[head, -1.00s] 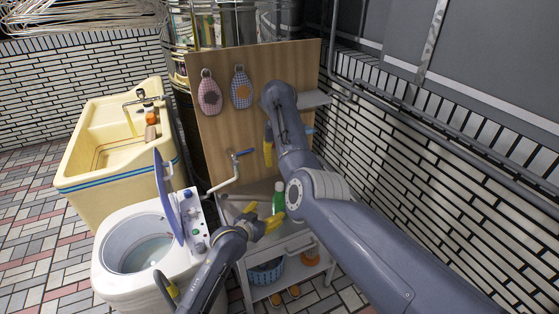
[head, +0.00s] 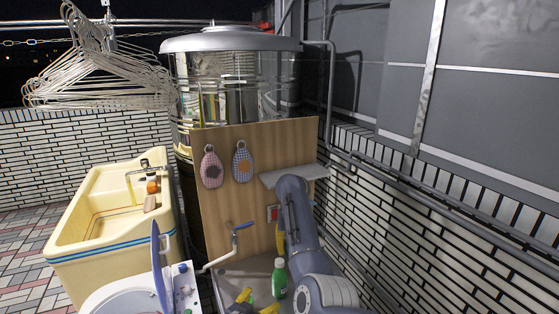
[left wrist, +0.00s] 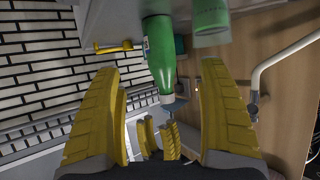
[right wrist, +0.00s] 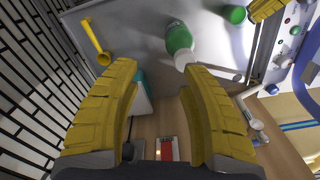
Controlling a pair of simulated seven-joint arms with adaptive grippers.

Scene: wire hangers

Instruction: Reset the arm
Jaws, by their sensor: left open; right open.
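My left gripper (head: 255,302) is open and empty at the lower edge of the head view, over the grey worktop, left of a green bottle (head: 279,278). In the left wrist view its yellow fingers are spread, with the green bottle (left wrist: 160,55) seen beyond them. My right gripper (head: 280,242) is mostly hidden behind my right arm in the head view, in front of the wooden board. In the right wrist view its fingers (right wrist: 160,68) are apart with nothing held. Several wire hangers (head: 95,75) hang on a rail at the upper left.
A wooden board (head: 220,200) holds two oven mitts (head: 211,167) and a tap (head: 237,235). A small shelf (head: 294,177) juts out near my right arm. A cream sink (head: 75,262) and an open-lidded washer (head: 120,300) stand left. A tiled wall (head: 400,225) bounds the right.

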